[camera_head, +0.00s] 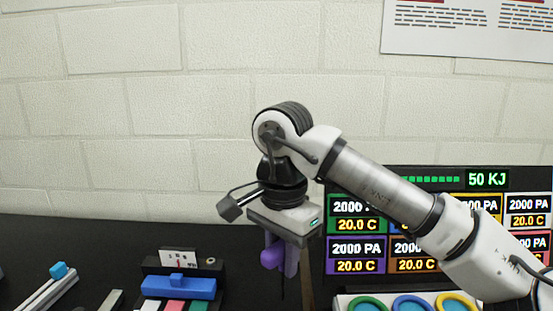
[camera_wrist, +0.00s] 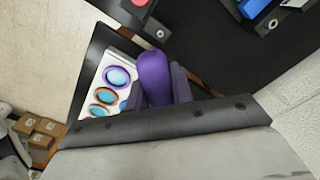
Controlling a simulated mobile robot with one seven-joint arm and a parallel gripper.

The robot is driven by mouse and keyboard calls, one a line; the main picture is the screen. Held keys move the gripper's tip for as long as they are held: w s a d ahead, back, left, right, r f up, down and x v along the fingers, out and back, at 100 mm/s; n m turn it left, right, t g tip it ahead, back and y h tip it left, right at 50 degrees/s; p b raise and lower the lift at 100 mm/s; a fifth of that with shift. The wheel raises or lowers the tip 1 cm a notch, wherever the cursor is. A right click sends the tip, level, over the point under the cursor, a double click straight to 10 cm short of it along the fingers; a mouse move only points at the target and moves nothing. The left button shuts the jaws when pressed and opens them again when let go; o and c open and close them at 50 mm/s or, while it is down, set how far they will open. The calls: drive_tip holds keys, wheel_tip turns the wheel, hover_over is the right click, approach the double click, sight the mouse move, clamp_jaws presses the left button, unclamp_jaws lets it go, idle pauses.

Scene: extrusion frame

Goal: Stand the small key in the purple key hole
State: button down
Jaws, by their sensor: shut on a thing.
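My gripper (camera_head: 281,268) hangs pointing down in front of the wall, left of the display panel. It is shut on a purple key (camera_head: 270,257), whose rounded purple end shows beside the fingers. A thin dark line hangs below the fingers; I cannot tell whether it belongs to the key. In the wrist view the purple key (camera_wrist: 153,72) stands between the two fingers of my gripper (camera_wrist: 157,100). A purple-rimmed round hole (camera_wrist: 117,77) with a light blue centre lies on a white panel, left of the key and apart from it in that view.
An orange-rimmed hole (camera_wrist: 104,96) is beside the purple one. Green, blue and yellow rings (camera_head: 412,303) line the head view's bottom edge. Behind stands a display panel (camera_head: 415,179). A block with a blue bar (camera_head: 178,287) sits left on the black table (camera_head: 80,240).

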sight(281, 274)
drive_tip(key=shift+r, duration=0.65)
wheel_tip(281, 274, down, 5)
drive_tip(key=b, duration=0.5)
drive_tip(key=shift+f, duration=0.15)
